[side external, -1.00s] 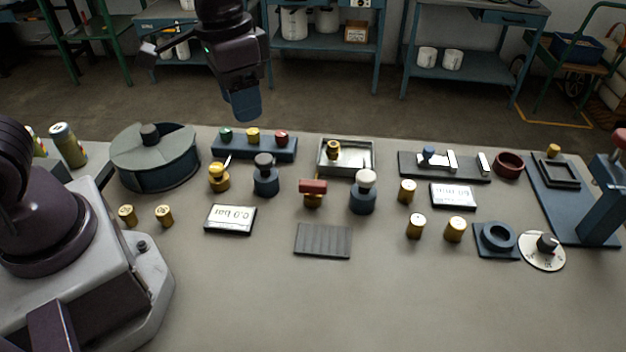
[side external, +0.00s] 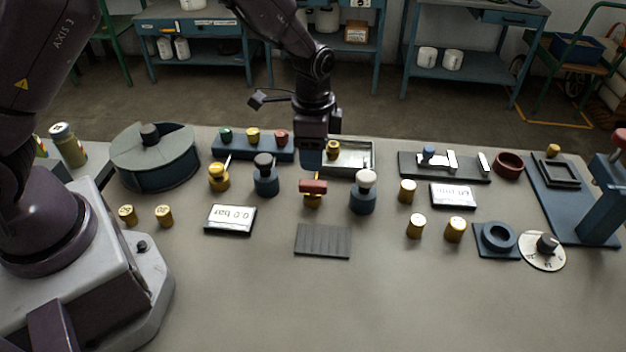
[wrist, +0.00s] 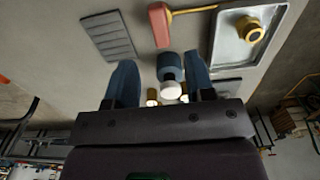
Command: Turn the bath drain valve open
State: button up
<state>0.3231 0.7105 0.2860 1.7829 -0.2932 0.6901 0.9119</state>
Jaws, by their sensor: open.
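The valve with a red bar handle (side external: 313,186) on a brass body stands in front of the shallow metal bath tray (side external: 362,158). In the wrist view the red handle (wrist: 160,25) lies at the top, with a yellow pipe running from it toward the tray (wrist: 225,50). I take it for the bath drain valve. My gripper (side external: 311,168) is above and a little behind the red handle in the side view, apart from it as far as I can tell. In the wrist view its two fingers (wrist: 161,60) are spread and empty. The arm hides the tray's left end.
A white-topped blue knob (side external: 364,190) stands close right of the red handle, and a dark-topped one (side external: 265,175) stands to its left. A grey ribbed pad (side external: 323,240) lies in front. A three-button panel (side external: 230,148) is behind left. The front of the table is clear.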

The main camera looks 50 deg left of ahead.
aim_at(313, 183)
notch_tip(313, 183, down, 8)
jog(key=shift+f, duration=0.1)
jog(key=shift+c, duration=0.2)
grip_shut()
